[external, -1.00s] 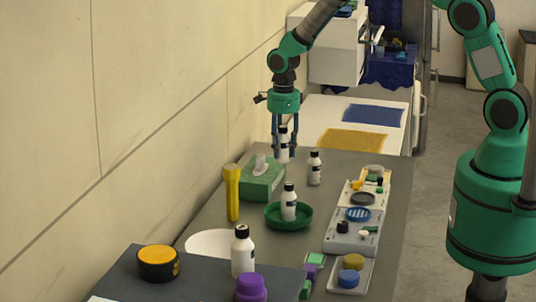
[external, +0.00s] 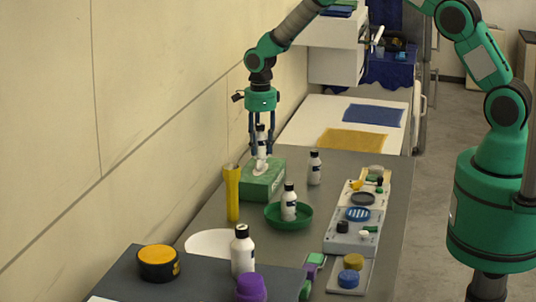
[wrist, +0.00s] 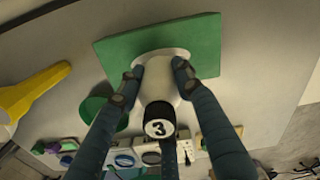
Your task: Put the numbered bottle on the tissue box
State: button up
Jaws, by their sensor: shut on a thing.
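My gripper (external: 261,150) is shut on the numbered bottle (external: 262,138), a white bottle with a black cap. In the wrist view the bottle's cap (wrist: 158,122) shows a "3", with the fingers (wrist: 156,78) on both sides of its white body. The bottle is upright over the green tissue box (external: 268,188), which also shows behind the bottle in the wrist view (wrist: 205,45). A white tissue (external: 261,168) sticks up from the box, just below the bottle. I cannot tell whether bottle and box touch.
A yellow flashlight (external: 232,195) stands left of the box. A green dish (external: 302,222) with another bottle (external: 289,200) is in front of it. More similar bottles stand at right (external: 315,168) and in front (external: 242,252). Trays of small parts (external: 345,245) line the right edge.

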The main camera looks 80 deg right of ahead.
aim_at(260, 124)
jog(key=shift+f, duration=0.1)
jog(key=shift+f, duration=1.6)
jog(key=shift+f, duration=0.15)
jog(key=o, duration=1.3)
jog(key=shift+c, duration=0.2)
notch_tip(260, 124, up, 12)
jog(key=shift+r, duration=0.15)
